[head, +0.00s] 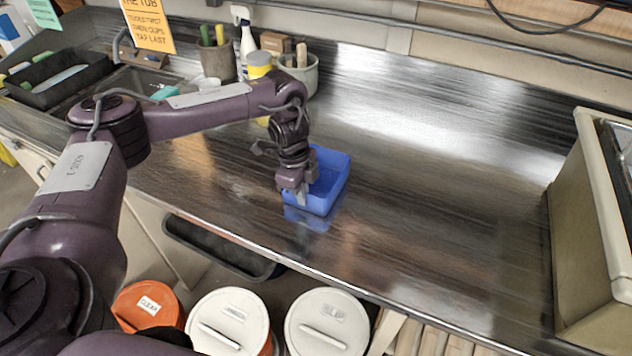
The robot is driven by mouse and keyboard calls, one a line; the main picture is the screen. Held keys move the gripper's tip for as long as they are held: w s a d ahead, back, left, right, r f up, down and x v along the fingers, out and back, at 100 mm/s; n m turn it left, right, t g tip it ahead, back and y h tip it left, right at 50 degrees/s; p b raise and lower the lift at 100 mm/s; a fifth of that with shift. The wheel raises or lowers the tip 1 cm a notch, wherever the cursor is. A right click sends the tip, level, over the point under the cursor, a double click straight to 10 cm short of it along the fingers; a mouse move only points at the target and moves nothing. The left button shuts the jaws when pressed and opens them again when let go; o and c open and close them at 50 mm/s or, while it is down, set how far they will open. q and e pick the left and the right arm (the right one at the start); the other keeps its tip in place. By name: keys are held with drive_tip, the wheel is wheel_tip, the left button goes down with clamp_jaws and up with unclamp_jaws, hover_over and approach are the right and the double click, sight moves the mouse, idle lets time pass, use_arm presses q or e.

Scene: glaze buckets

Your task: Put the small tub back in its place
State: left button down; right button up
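The small tub (331,184) is a blue, open, rectangular box on the shiny metal counter, near its front edge. It looks upright and empty, and its reflection shows just below it. My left gripper (295,194) points down at the tub's left side, with its fingers at the left wall and covering part of it. I cannot tell whether the fingers are closed on the wall or only beside it. My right gripper is not in view.
A grey tub (299,72), a spray bottle (246,40) and a tool pot (217,62) stand at the back. A beige box (580,225) stands at the right. Lidded buckets, including a SLIP one (327,322), sit below the front edge. The counter's middle right is clear.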

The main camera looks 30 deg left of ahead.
use_arm(q)
drive_tip(key=shift+w+r, duration=0.1)
drive_tip(key=shift+r, duration=0.45)
wheel_tip(320, 180, up, 19)
drive_tip(key=p, duration=0.3)
